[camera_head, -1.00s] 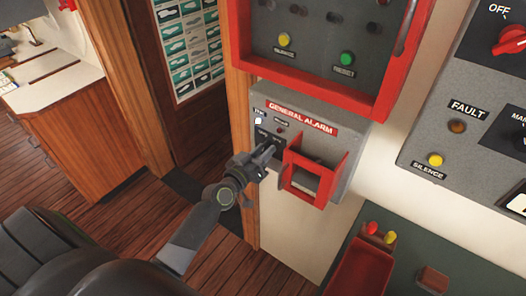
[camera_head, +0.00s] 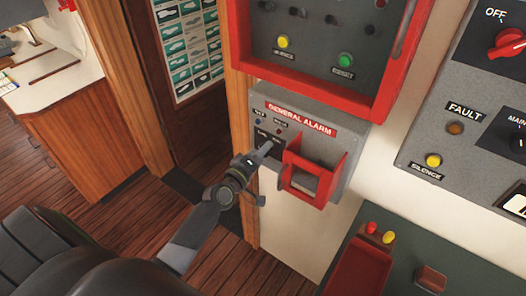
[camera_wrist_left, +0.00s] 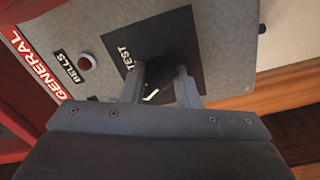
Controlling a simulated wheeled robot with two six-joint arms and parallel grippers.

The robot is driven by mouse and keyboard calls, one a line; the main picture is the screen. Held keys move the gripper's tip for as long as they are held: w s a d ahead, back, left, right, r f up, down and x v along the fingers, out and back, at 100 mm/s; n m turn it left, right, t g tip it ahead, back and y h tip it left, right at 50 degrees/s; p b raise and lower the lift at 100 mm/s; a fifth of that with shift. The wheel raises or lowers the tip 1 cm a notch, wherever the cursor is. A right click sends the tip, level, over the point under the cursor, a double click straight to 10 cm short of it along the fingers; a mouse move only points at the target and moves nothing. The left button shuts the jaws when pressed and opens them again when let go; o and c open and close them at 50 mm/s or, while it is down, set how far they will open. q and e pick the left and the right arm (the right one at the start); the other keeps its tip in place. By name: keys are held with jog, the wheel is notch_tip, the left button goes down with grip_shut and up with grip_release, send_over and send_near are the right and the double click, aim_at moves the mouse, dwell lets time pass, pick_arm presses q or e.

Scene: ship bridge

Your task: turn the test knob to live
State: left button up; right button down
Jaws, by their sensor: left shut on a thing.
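The grey GENERAL ALARM panel (camera_head: 345,112) is on the wall in the middle of the head view. My left gripper (camera_head: 262,152) reaches its lower left part. In the left wrist view the fingers (camera_wrist_left: 160,88) are shut on the test knob (camera_wrist_left: 153,96), a dark knob with a white mark, on a black plate (camera_wrist_left: 168,45). The word TEST shows beside it; the fingers hide part of the knob and plate. In the head view the gripper covers the knob. My right gripper is not in view.
A red guard frame (camera_head: 292,180) sticks out just right of the gripper. A red-framed panel (camera_head: 378,105) is above. A red BELLS lamp (camera_wrist_left: 84,61) is beside the plate. A green console (camera_head: 405,262) is at the lower right. Open floor (camera_head: 130,225) is at the left.

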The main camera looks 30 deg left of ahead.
pick_arm(q)
jog(key=shift+n, duration=0.4)
jog(key=o, duration=1)
jog(key=shift+s, duration=0.1)
jog(key=shift+s+a+b, duration=0.4)
jog(key=shift+s+b, duration=0.25)
jog(key=shift+s, duration=2.2)
jog(key=shift+s+a+b, duration=0.4)
jog(key=shift+s+b, duration=0.2)
jog(key=shift+s, duration=2.25)
jog(key=shift+s+a+b, duration=0.4)
jog(key=shift+s+b, duration=0.25)
jog(key=shift+s, duration=2.2)
